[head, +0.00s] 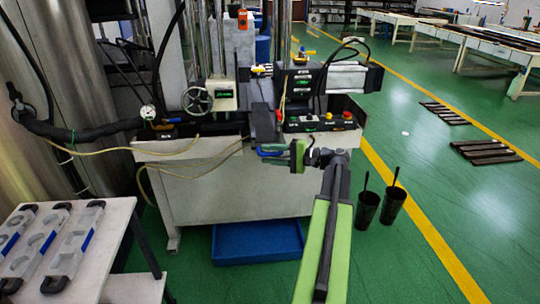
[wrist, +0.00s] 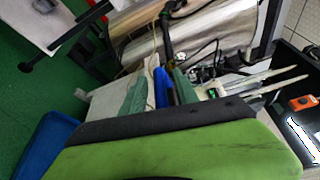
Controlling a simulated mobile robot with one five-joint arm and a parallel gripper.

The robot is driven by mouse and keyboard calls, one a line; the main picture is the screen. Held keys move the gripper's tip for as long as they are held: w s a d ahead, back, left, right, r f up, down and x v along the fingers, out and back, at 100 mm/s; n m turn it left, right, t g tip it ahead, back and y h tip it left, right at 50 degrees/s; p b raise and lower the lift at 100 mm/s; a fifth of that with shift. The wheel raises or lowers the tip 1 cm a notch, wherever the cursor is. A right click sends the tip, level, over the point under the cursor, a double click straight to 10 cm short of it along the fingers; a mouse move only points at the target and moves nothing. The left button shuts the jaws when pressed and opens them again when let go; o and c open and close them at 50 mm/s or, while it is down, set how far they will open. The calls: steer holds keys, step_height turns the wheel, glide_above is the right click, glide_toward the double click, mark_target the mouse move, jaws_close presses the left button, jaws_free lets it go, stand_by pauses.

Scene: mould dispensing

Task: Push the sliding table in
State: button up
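The sliding table (head: 263,122) is a dark grey slide on top of the white machine bench, at its front edge. A blue handle (head: 270,153) sticks out in front of it. My gripper (head: 290,152) is at the right end of this handle, in front of the bench. The exact contact and the join between handle and table are hidden.
A blue bin (head: 257,243) lies on the floor under the bench. Two black cups (head: 380,205) stand on the floor to the right. A white table (head: 60,250) with grey moulds is at the left. A hose (head: 90,130) runs along the bench's left side.

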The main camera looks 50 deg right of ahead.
jaws_close()
stand_by(1.4)
